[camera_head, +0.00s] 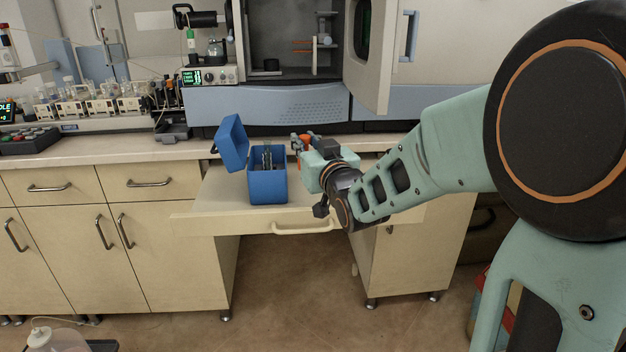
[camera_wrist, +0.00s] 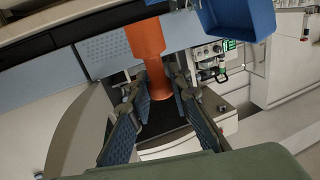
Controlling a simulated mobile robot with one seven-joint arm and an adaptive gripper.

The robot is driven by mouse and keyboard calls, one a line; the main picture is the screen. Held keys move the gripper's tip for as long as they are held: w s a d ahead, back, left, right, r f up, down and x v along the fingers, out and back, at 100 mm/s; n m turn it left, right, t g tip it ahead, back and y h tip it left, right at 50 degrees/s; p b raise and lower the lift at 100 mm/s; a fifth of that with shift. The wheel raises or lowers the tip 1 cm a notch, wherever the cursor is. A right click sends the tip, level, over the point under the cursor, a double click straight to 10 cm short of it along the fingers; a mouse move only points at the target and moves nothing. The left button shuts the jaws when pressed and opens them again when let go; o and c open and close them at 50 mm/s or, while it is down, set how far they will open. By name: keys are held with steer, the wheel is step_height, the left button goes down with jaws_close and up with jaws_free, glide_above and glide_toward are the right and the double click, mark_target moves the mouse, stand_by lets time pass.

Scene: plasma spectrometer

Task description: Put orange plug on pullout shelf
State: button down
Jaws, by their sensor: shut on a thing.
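The orange plug (camera_wrist: 147,42) shows in the wrist view with its narrower end between my gripper's (camera_wrist: 160,88) blue-padded fingers. My gripper is shut on it. In the head view only a small orange bit of the plug (camera_head: 304,140) shows, beside my gripper (camera_head: 301,143); my wrist hides part of the fingers. The pullout shelf (camera_head: 215,196) is drawn out below the counter. My gripper is over its back part, to the right of a blue box. I cannot tell whether the plug touches the shelf.
The blue box (camera_head: 268,190) stands on the shelf with its lid (camera_head: 232,142) open to the left and dark items inside. The spectrometer (camera_head: 290,104) stands behind, its door (camera_head: 370,55) open. Bare shelf lies left of the box and along the front.

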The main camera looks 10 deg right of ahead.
steer(key=shift+w+d+f+b, duration=0.75)
steer(key=shift+w+d+f, duration=0.6)
steer(key=shift+f, duration=0.65)
steer(key=shift+w+d+f+b, duration=0.7)
steer(key=shift+w+d+f, duration=0.65)
steer(key=shift+f, duration=0.6)
steer(key=shift+w+d+f+b, duration=0.75)
steer(key=shift+w+d+f, duration=0.6)
steer(key=shift+f, duration=0.65)
steer(key=shift+w+a+f, duration=0.1)
steer(key=shift+w+a, duration=0.05)
steer(key=shift+f, duration=0.15)
steer(key=c, duration=1.8)
jaws_free()
steer(key=shift+o, duration=0.2)
steer(key=shift+r, duration=0.35)
steer(key=p+v, duration=0.2)
steer(key=v, duration=1)
steer(key=shift+f+p, duration=0.15)
steer(key=shift+p, duration=0.15)
